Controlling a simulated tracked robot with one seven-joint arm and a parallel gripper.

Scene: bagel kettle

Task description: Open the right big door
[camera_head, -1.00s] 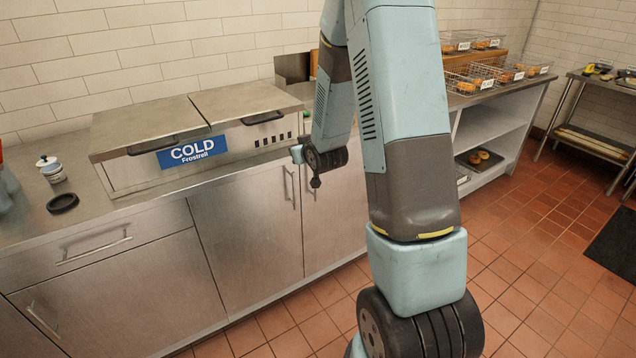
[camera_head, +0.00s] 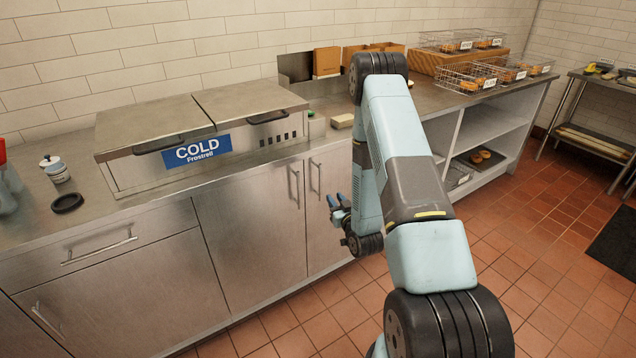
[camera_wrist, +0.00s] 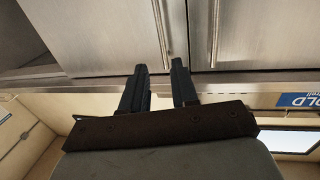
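The right big door (camera_head: 323,238) is a closed steel cabinet door under the counter, partly hidden by my arm. Its vertical bar handle (camera_head: 315,178) is beside the seam with the left big door (camera_head: 250,230), which is also closed and has its own handle (camera_head: 294,186). My gripper (camera_head: 335,200) is in front of the right door, just right of its handle in the head view. In the wrist view, which looks upside down, my gripper (camera_wrist: 159,75) is open and empty, its fingers on either side of the line of the left-hand handle (camera_wrist: 161,32). I see no contact.
The counter holds the COLD Frostrail unit (camera_head: 196,150), a small jar (camera_head: 55,168) and a black ring (camera_head: 67,203). Wire baskets (camera_head: 468,78) stand at the back right.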

